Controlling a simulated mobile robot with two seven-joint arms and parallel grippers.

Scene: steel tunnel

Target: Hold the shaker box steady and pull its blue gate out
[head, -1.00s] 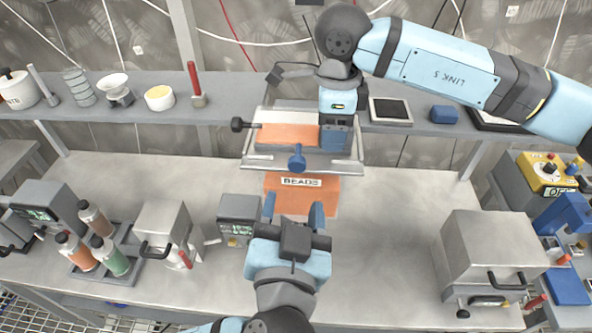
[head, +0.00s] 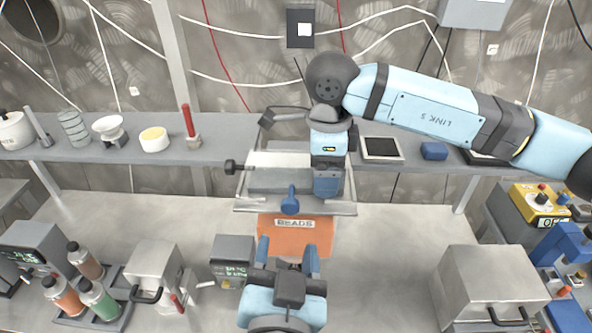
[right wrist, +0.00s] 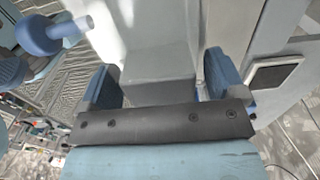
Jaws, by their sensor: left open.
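The grey shaker box (head: 270,179) sits on a metal tray (head: 245,208) at the shelf's front. The blue handle of its gate (head: 290,203) sticks out at the front. My right gripper (head: 326,184) is at the box's right end. In the right wrist view its fingers (right wrist: 160,85) stand on either side of a grey block; whether they press on it I cannot tell. My left gripper (head: 288,252) is open and empty, below the blue handle and apart from it, in front of an orange bin labelled BEADS (head: 294,235). The gate's plate is hidden.
A black knob (head: 230,167) sticks out left of the box. A grey oven-like box (head: 487,285) stands right on the bench. Bench between it and the bin is clear.

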